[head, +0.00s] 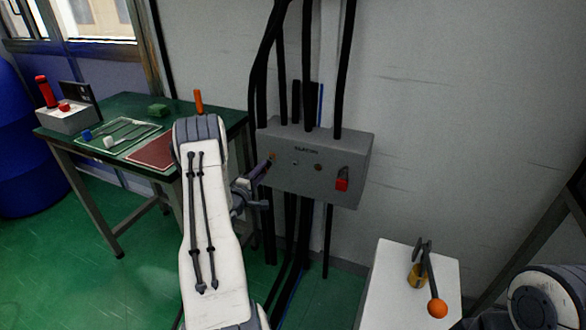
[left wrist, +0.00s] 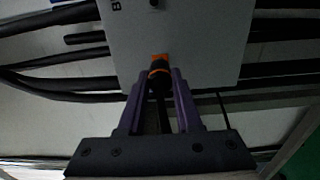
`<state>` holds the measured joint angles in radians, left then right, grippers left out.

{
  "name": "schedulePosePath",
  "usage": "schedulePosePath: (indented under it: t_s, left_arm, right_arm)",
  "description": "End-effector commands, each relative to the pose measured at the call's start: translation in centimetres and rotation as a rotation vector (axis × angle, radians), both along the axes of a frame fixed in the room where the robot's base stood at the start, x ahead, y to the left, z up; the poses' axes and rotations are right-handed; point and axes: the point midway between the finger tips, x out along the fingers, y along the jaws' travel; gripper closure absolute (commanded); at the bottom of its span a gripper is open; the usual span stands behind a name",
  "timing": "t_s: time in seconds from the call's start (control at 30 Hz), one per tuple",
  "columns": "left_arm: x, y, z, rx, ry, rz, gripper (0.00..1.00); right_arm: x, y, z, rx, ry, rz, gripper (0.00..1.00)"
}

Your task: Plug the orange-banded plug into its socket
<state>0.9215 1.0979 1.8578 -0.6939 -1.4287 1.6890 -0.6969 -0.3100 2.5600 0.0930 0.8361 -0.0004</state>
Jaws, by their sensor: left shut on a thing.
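The grey box (head: 318,160) is mounted on the wall, with small round fittings on its front. My left gripper (head: 260,172) is at the left end of its front face. In the left wrist view, the purple fingers of my left gripper (left wrist: 159,88) are shut on the black plug (left wrist: 159,75). The orange band (left wrist: 159,58) shows at the plug's far end, against the pale box face (left wrist: 185,30). The socket itself is hidden behind the plug. I cannot tell whether the plug is in it or just in front. My right gripper is out of view.
Black cables (head: 307,60) run above and below the box. A red padlock (head: 342,180) hangs at its right. A white block with an orange-knobbed lever (head: 437,307) stands lower right. A green table (head: 120,108) with trays is at left; a blue barrel (head: 18,150) is beyond.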

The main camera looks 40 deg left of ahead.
Motion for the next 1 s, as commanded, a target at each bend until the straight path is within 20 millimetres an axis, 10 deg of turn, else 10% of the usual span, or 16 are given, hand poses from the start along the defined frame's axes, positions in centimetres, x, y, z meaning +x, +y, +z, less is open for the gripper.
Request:
schedulePosePath:
  t_s: [1.0]
  left_arm:
    - [1.9,1.2,0.0,-0.001,0.002,-0.001,1.0]
  right_arm:
    - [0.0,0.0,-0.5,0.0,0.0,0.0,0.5]
